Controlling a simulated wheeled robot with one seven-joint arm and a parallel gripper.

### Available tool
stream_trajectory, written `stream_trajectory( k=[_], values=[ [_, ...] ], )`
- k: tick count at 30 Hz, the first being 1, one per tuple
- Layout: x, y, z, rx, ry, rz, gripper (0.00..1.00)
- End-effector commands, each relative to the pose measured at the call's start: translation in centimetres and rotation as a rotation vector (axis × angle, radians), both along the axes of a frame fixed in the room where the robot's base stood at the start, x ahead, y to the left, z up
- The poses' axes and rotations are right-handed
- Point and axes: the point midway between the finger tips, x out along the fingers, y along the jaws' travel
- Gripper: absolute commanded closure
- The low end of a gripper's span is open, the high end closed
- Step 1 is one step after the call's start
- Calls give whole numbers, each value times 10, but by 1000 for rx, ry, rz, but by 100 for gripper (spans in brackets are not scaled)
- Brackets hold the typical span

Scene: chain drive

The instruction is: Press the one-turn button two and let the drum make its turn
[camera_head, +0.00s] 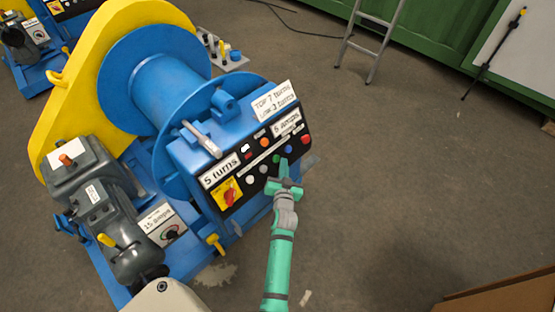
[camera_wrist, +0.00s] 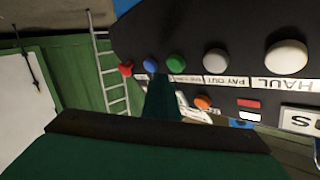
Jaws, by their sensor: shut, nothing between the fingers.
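The blue drum (camera_head: 168,88) stands on a machine with a yellow guard. Its dark control panel (camera_head: 238,201) carries a row of round buttons: two white, a green button (camera_head: 276,159), a blue button (camera_head: 288,149) and a red one. In the wrist view the panel is upside down, with the green button (camera_wrist: 175,62) and the blue button (camera_wrist: 150,63) near my fingers. The small labels there are too blurred to tell which is one-turn button two. My gripper (camera_head: 284,163) is shut and empty, its tip close to the panel by the green and blue buttons. Contact cannot be told.
A red rotary switch on a yellow plate (camera_head: 227,193) sits at the panel's lower left. A lever (camera_head: 202,139) stands out above the panel. A grey motor (camera_head: 110,215) is at left. Open floor (camera_head: 400,190) lies to the right, with a ladder (camera_head: 377,45) behind.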

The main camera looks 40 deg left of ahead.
Motion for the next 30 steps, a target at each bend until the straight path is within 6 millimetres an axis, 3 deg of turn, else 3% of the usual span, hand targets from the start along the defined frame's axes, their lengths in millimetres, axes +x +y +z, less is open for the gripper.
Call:
stream_trajectory(
  k=[15, 30],
  values=[
    [-3, -38, 19, 1, -1, -2, 100],
    [-3, -41, 21, 0, -1, 0, 100]
  ],
)
